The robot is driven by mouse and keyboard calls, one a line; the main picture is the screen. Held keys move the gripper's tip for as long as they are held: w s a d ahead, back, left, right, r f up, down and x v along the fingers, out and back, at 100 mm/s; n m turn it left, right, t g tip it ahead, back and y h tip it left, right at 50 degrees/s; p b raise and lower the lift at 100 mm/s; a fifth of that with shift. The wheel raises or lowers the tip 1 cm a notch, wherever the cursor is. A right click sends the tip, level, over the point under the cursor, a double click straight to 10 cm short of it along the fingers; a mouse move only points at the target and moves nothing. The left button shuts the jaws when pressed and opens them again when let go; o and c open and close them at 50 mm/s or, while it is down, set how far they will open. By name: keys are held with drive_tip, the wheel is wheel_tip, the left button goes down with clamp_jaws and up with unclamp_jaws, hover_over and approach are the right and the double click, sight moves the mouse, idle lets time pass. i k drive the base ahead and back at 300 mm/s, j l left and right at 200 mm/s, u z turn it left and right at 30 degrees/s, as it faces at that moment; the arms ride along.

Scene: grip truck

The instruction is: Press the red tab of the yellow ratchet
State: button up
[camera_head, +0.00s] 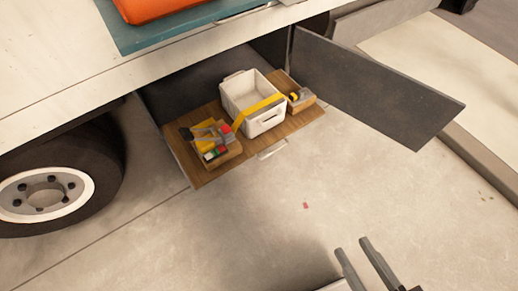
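The yellow ratchet (207,145) sits at the left of a wooden drawer board (200,176) pulled out under the truck. Its red tab (226,130) shows at its upper right end. A yellow strap (262,106) runs from it across the front of a white bin (240,90) to a small wooden block (299,103) on the right. My gripper (357,248) is at the bottom right, far from the ratchet. Its two fingers stand apart with nothing visible between them. Fine detail of the ratchet is too small to tell.
A dark open door (375,85) juts out to the right of the drawer. A truck wheel (60,185) stands at the left. An orange item (160,8) lies on a teal surface (150,38) above. The concrete floor (250,230) before the drawer is mostly clear.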

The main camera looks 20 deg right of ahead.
sight(226, 128)
drive_tip(key=i+l+u, duration=0.25)
drive_tip(key=i, duration=0.2)
drive_tip(key=i+l+u, duration=0.25)
drive_tip(key=i+l, duration=0.15)
